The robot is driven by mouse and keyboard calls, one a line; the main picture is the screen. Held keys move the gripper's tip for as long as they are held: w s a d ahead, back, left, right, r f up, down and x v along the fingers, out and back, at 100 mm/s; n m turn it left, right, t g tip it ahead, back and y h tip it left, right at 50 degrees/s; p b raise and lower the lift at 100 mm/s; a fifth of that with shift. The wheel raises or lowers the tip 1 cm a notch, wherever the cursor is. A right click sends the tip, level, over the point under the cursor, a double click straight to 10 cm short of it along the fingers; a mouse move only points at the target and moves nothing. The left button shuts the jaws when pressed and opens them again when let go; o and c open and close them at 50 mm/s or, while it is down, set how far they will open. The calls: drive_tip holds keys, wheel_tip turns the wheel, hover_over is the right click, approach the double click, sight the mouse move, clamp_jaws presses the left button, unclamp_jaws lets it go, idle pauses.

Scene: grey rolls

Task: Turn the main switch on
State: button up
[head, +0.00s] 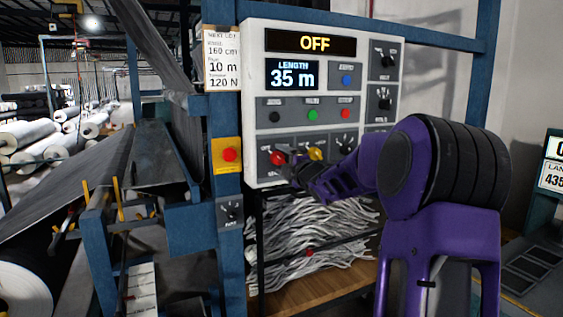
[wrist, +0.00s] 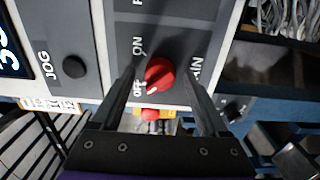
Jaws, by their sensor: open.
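The main switch is a red rotary knob (wrist: 160,74) on a grey plate marked ON, OFF and MAIN. Its white mark points toward OFF. It also shows in the head view, at the panel's lower left (head: 277,158), partly covered by my gripper. My gripper (wrist: 161,82) is open, with one dark finger on each side of the knob. I cannot tell whether either finger touches it. The control panel (head: 255,95) has a top display (head: 314,42) reading OFF in yellow.
A yellow knob (head: 316,152) and a black knob (head: 345,143) sit close to the right of the main switch. Black, green and red buttons (head: 312,114) are just above. A red emergency button (head: 230,155) is on the blue post at left. Grey strips fill the rack below.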

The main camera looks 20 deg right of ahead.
clamp_jaws()
idle(0.4)
drive_tip(key=shift+m, duration=0.3)
drive_tip(key=m+p, duration=0.2)
drive_tip(key=m, duration=0.2)
drive_tip(key=shift+r, duration=0.1)
drive_tip(key=m+p, duration=0.2)
drive_tip(key=m, duration=0.2)
drive_tip(key=shift+m+p, duration=0.35)
drive_tip(key=shift+m, duration=0.05)
drive_tip(key=m+p, duration=0.2)
drive_tip(key=m, duration=0.3)
drive_tip(key=shift+p, duration=0.4)
drive_tip(key=shift+m+p, duration=0.75)
drive_tip(key=shift+m, duration=0.95)
